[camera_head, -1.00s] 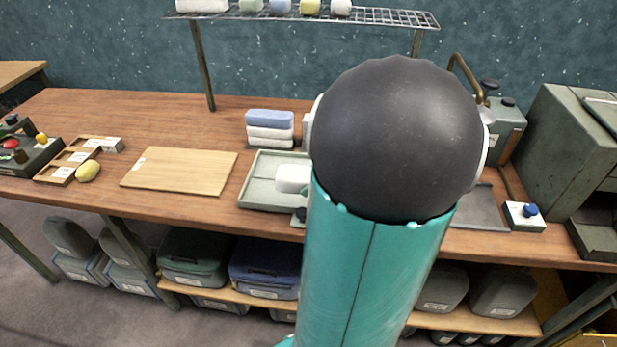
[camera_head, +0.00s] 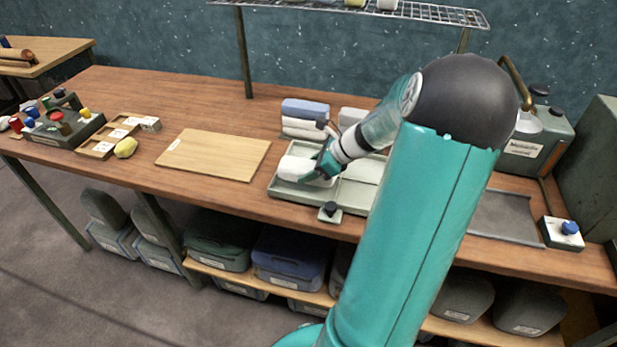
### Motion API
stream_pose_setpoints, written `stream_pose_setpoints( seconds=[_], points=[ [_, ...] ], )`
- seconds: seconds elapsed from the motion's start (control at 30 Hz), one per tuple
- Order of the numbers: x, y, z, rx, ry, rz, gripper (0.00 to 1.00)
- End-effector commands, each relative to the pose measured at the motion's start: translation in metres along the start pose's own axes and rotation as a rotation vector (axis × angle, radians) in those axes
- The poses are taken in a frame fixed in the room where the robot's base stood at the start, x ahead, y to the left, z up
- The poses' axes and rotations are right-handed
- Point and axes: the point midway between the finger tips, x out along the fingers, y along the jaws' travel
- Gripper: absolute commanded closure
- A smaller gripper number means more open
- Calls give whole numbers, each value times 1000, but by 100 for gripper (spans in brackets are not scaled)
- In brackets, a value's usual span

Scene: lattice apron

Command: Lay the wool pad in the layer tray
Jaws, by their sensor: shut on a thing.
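A white pad (camera_head: 297,166), which looks like the wool pad, is at the left part of a pale green-grey tray (camera_head: 285,191), which looks like the layer tray. My gripper (camera_head: 314,174) is shut on the right end of this pad, within the tray's outline. I cannot tell whether the pad touches the tray floor. A second pale section of tray (camera_head: 357,195) lies to the right, partly behind my arm, with a white slab in it. My arm hides the tray's right side.
Folded blue and white cloths (camera_head: 305,110) are stacked behind the tray. A wooden board (camera_head: 214,154) lies to the left, with a yellow lump (camera_head: 126,148) beyond it. A small block with a dark knob (camera_head: 329,211) stands at the tray's front edge. A wire shelf (camera_head: 420,12) hangs above.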

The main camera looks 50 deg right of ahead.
Motion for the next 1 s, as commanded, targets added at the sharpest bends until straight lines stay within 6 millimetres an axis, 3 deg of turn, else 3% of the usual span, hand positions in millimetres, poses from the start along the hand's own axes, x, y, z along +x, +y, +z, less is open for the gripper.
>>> stream_pose_setpoints(
  seconds=[0.17, 0.37, 0.7, 0.73, 1.0],
  points=[
    [13, -6, -2, 0, -2, 1, 72],
    [32, -7, -22, 3, -2, -1, 72],
    [35, -7, -25, 1, 0, -1, 72],
    [34, -7, -25, 0, 0, -2, 40],
    [34, -7, -25, 0, 0, -2, 37]
  ],
)
